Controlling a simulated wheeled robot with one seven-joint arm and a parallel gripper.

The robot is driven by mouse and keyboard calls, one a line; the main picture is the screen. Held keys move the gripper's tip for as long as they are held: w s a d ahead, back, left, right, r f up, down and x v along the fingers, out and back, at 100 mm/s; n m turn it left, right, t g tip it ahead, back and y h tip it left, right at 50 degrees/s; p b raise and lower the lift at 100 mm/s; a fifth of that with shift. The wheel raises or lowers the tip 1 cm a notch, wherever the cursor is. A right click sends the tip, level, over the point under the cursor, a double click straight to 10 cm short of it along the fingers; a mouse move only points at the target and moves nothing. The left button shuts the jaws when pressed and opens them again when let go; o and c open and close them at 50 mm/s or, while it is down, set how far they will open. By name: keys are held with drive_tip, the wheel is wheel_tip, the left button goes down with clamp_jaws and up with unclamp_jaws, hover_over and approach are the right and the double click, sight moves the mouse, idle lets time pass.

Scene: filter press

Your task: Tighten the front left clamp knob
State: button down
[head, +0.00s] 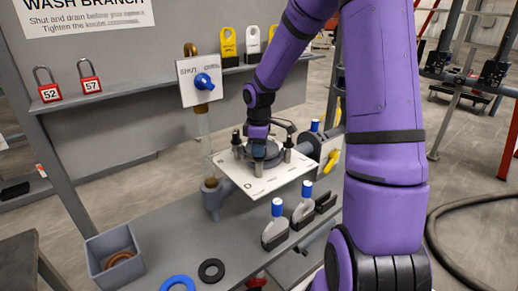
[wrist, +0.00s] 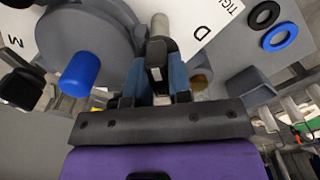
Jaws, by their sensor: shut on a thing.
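The filter press has a white plate (head: 262,184) with lettering and a round dark grey lid (head: 268,155), ringed by upright dark clamp knobs. In the wrist view the grey lid (wrist: 88,38) fills the upper left. My gripper (wrist: 157,75) has its two blue-grey fingers closed around a dark clamp knob (wrist: 157,50), beside the letter D on the plate. A light post shows behind the knob. In the head view my gripper (head: 257,135) reaches down over the lid, and its fingertips are hard to make out. How tight the knob is cannot be seen.
A blue valve handle (head: 204,82) is on the panel behind. A yellow handle (head: 331,161) is right of the plate.

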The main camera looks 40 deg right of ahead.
drive_tip(key=m, duration=0.4)
drive_tip(key=shift+m, duration=0.4)
drive_tip(key=m, duration=0.4)
drive_tip(key=shift+m, duration=0.3)
drive_tip(key=m, duration=0.4)
drive_tip(key=shift+m, duration=2.1)
drive_tip(key=c, duration=1)
unclamp_jaws()
drive_tip(key=shift+c, duration=0.2)
